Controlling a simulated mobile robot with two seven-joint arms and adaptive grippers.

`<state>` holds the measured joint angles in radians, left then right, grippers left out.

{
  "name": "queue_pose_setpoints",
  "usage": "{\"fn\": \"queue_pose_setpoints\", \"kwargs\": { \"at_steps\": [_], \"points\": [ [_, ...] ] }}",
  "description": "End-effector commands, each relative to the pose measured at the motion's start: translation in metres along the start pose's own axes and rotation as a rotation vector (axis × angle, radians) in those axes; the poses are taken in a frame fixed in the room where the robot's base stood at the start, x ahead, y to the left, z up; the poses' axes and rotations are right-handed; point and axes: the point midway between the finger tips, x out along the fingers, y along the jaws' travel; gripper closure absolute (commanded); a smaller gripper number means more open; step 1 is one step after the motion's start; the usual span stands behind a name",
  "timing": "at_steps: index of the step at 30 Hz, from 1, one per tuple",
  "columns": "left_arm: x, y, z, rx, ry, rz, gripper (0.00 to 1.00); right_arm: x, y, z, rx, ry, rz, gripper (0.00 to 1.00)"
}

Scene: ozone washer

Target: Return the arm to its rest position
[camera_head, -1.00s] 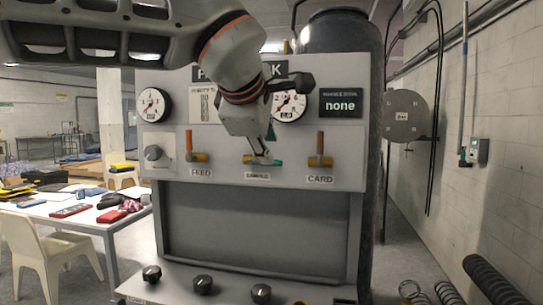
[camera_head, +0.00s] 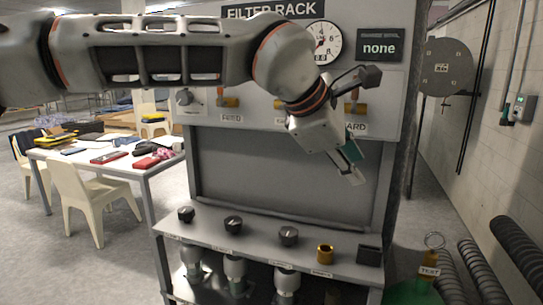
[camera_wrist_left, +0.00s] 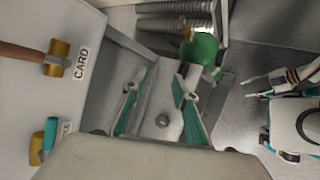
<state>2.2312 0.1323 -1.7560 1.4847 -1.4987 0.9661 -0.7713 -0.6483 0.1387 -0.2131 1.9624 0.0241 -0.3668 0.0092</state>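My left arm reaches in from the left across the filter rack (camera_head: 290,165) in the head view. Its left gripper (camera_head: 352,168) hangs in front of the rack's recessed grey panel, below the CARD label, pointing down and right. In the left wrist view the teal fingers of the left gripper (camera_wrist_left: 157,103) stand apart with nothing between them. The valve with the teal handle (camera_wrist_left: 48,132) lies beside the gripper, apart from it, its handle pointing toward the CARD valve (camera_wrist_left: 58,58). Part of what looks like my right arm (camera_wrist_left: 298,118) shows at the right; its finger opening is unclear.
Knobs (camera_head: 234,224) and a brass cup (camera_head: 325,254) sit on the rack's lower ledge. A white table (camera_head: 105,168) and chairs (camera_head: 88,200) stand left.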

Motion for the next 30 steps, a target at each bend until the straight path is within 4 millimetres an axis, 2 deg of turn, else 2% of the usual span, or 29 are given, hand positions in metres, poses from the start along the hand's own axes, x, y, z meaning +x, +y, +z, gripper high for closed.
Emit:
{"fn": "queue_pose_setpoints", "kwargs": {
  "at_steps": [1,3,6,9,13,18,22,26,30],
  "points": [
    [0.019,-0.023,0.011,-0.055,-0.079,-0.064,0.72,0.000,0.000,0.000,0.000,0.000,0.000,0.60],
    [0.036,-0.050,0.029,-0.134,-0.182,-0.139,0.72,0.000,0.000,0.000,0.000,0.000,0.000,0.60],
    [0.051,-0.082,0.055,-0.256,-0.326,-0.241,0.72,0.000,0.000,0.000,0.000,0.000,0.000,0.60],
    [0.057,-0.107,0.079,-0.391,-0.465,-0.337,0.72,0.000,0.000,0.000,0.000,-0.001,0.000,0.60],
    [0.056,-0.127,0.103,-0.584,-0.636,-0.453,0.72,0.000,0.000,0.001,0.000,-0.001,0.000,0.60],
    [0.046,-0.134,0.120,-0.860,-0.844,-0.586,0.72,0.000,0.000,0.001,0.000,-0.002,0.000,0.60],
    [0.038,-0.127,0.118,-1.089,-0.991,-0.672,0.72,0.000,0.000,0.001,0.000,-0.002,0.000,0.60],
    [0.035,-0.115,0.100,-1.332,-1.124,-0.743,0.72,0.000,0.000,0.001,-0.001,-0.002,0.000,0.60],
    [0.039,-0.102,0.065,-1.607,-1.254,-0.801,0.72,0.000,0.000,0.001,-0.001,-0.002,0.000,0.60]
  ]
}}
